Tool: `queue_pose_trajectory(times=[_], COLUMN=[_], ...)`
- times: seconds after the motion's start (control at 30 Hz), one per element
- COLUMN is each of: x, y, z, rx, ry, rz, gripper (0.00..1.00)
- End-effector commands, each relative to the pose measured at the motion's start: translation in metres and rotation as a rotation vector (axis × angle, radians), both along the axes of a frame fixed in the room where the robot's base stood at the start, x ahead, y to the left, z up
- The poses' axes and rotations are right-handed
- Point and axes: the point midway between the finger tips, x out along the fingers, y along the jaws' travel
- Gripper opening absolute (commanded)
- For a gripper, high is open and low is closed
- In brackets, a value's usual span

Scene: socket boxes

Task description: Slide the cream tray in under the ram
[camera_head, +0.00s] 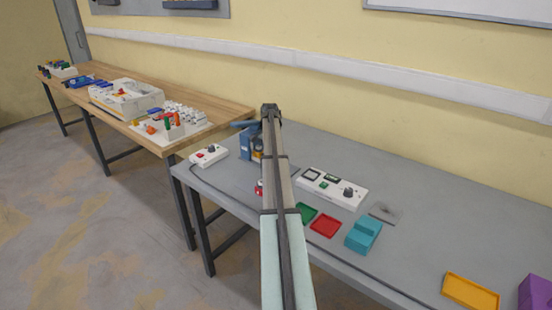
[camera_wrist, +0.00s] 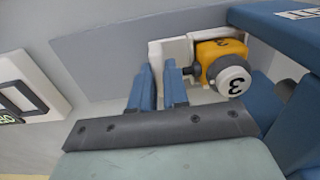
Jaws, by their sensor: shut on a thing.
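The cream tray (camera_wrist: 176,50) shows in the wrist view, just beyond my fingertips. A yellow block with a dark stub and a white round face marked 3 (camera_wrist: 222,58) sits at the tray. My gripper (camera_wrist: 158,70) is shut on the tray's near wall, with one blue finger on each side. The blue press (camera_wrist: 285,28) stands close on the right, its upper part reaching over beside the yellow block. I cannot make out the ram itself. In the head view the press (camera_head: 245,146) shows left of my arm, which hides my gripper and most of the tray.
A white control box (camera_head: 332,188) stands right of my arm. Green (camera_head: 306,213) and red (camera_head: 326,226) trays, a teal block (camera_head: 363,235) and a yellow tray (camera_head: 470,291) lie farther right. A small white switch box (camera_head: 209,156) is left of the press.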

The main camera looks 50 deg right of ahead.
Motion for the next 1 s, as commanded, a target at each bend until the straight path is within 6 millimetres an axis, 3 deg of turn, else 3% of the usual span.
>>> queue_pose_trajectory(times=[0.13,0.17,0.43,0.77,1.0], x=[-0.002,-0.002,-0.002,-0.002,-0.001], y=[0.0,0.0,0.0,0.0,-0.001], z=[0.0,0.0,0.0,0.005,0.039], rx=[0.0,0.0,0.0,-0.001,-0.002], ry=[0.002,0.002,0.002,0.001,0.0], rz=[-0.001,-0.001,-0.001,-0.001,-0.001], gripper=[0.0,0.16,0.4,0.4,0.4])
